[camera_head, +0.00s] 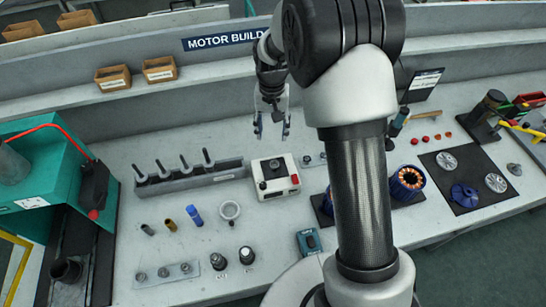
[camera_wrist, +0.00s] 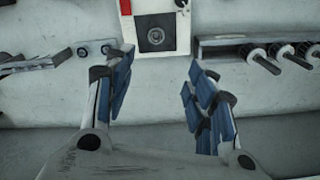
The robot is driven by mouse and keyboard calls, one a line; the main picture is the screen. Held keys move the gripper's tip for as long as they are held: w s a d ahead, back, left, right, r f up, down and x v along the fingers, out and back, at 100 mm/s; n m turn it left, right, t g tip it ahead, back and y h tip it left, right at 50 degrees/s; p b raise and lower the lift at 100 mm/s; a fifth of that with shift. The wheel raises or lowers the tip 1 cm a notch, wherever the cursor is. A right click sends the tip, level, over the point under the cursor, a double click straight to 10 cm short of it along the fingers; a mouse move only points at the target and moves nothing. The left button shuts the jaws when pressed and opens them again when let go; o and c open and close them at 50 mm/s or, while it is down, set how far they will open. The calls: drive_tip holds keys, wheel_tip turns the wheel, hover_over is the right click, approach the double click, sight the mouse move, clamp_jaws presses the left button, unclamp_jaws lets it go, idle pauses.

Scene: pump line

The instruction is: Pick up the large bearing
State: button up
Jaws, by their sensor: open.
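My gripper (camera_head: 272,126) is open and empty, raised above the bench behind a white device (camera_head: 276,177) with a red button. In the wrist view my gripper (camera_wrist: 160,62) has its two blue-padded fingers wide apart, and nothing is between them. The device (camera_wrist: 182,42) shows there at the top, with a dark round part on its black top plate. Two small round bearing-like pieces sit on a plate (camera_head: 311,160) right of the device; the plate (camera_wrist: 95,51) is left of it in the wrist view. I cannot tell which piece is the large bearing.
A grey rack (camera_head: 190,179) with several upright shafts stands left of the device. A pale ring (camera_head: 229,210), a blue cylinder (camera_head: 195,215) and a plate (camera_head: 165,275) with round parts lie in front. My arm hides part of the bench. A dark mat (camera_head: 466,207) lies right.

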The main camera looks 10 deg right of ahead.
drive_tip(key=b, duration=0.2)
hover_over(275, 165)
drive_tip(key=f, duration=1.1)
drive_tip(key=shift+w+a+f, duration=0.1)
drive_tip(key=shift+a+f, duration=0.15)
drive_tip(key=shift+a, duration=0.15)
drive_tip(key=f, duration=0.3)
drive_tip(key=f+b, duration=0.1)
drive_tip(key=f, duration=0.1)
drive_tip(key=shift+d+f, duration=0.1)
drive_tip(key=shift+d, duration=0.3)
drive_tip(key=shift+c, duration=0.3)
drive_tip(key=c, duration=0.9)
wheel_tip(275, 165, up, 20)
drive_tip(key=p, duration=0.3)
